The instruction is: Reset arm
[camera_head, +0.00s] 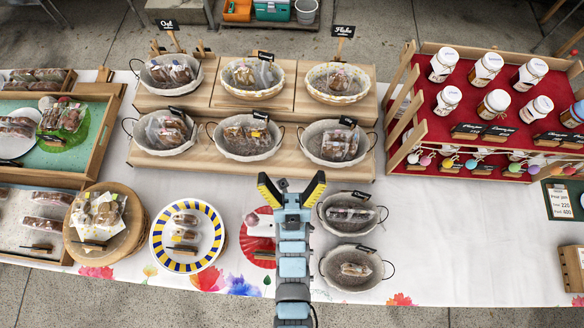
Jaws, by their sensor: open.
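My gripper (291,188) is in the middle of the view, above the white table (425,255). Its two yellow-tipped fingers are spread apart in a V and nothing shows between them. The gripper points toward the wooden tiered stand (290,168) with the baskets. My blue and grey arm comes up from the bottom edge. It partly hides a red dish (262,245) to its left.
Wire-handled baskets (352,282) of wrapped baked goods stand close right of my arm. A yellow-and-blue striped plate (158,248) and a round wooden tray (137,213) lie to the left. A red shelf (432,127) with jars stands at right.

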